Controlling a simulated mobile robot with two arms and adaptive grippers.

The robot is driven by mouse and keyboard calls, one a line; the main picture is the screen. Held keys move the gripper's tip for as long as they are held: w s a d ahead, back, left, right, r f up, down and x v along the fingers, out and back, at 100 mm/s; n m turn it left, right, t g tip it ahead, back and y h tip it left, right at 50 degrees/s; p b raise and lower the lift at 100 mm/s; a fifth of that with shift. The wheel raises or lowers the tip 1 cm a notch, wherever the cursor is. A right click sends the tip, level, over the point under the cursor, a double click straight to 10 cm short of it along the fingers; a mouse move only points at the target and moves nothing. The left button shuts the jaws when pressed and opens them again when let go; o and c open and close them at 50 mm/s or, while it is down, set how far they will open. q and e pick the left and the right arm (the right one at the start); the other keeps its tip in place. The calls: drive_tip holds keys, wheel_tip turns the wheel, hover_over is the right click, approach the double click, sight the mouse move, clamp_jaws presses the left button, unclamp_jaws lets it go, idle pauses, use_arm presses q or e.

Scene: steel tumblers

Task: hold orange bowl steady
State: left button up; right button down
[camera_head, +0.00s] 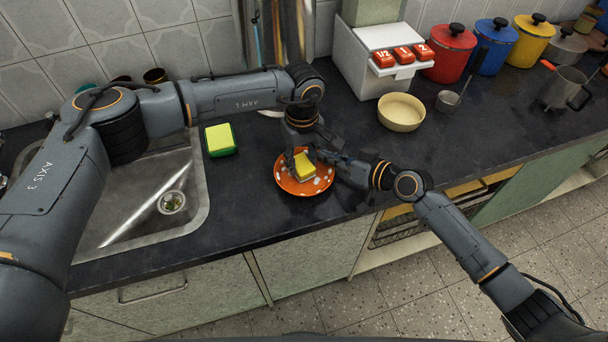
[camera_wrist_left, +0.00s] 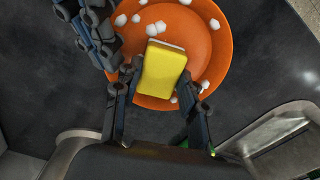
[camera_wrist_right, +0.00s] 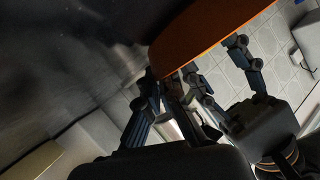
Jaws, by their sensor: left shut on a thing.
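The orange bowl (camera_head: 287,185) sits on the dark counter with white foam-like blobs in it. My left gripper (camera_head: 303,160) comes down over it and is shut on a yellow sponge (camera_head: 304,172). In the left wrist view the sponge (camera_wrist_left: 163,70) is between the fingers, above the orange bowl (camera_wrist_left: 215,45). My right gripper (camera_head: 335,160) is at the bowl's right edge. In the right wrist view its fingers (camera_wrist_right: 168,95) are close to the rim of the orange bowl (camera_wrist_right: 210,30). Whether they clamp the rim is unclear there.
A green and yellow sponge (camera_head: 220,139) lies beside the steel sink (camera_head: 130,225). A cream bowl (camera_head: 401,112) and a white dispenser (camera_head: 365,65) stand behind at the right. Several coloured canisters (camera_head: 450,55) line the wall. The counter's front edge is close to the orange bowl.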

use_arm(q)
drive_tip(key=shift+s+d, duration=0.3)
drive_tip(key=shift+s, duration=0.5)
drive_tip(key=shift+s+d, duration=0.25)
drive_tip(key=shift+s, duration=0.5)
wheel_tip(320, 180, up, 7)
drive_tip(key=shift+f, duration=0.1)
idle(0.6)
drive_tip(key=shift+f, duration=2.95)
drive_tip(key=shift+f, duration=0.45)
drive_tip(key=shift+w+a, duration=0.3)
drive_tip(key=shift+w, duration=0.55)
drive_tip(key=shift+w+a, duration=0.3)
drive_tip(key=shift+w, duration=0.55)
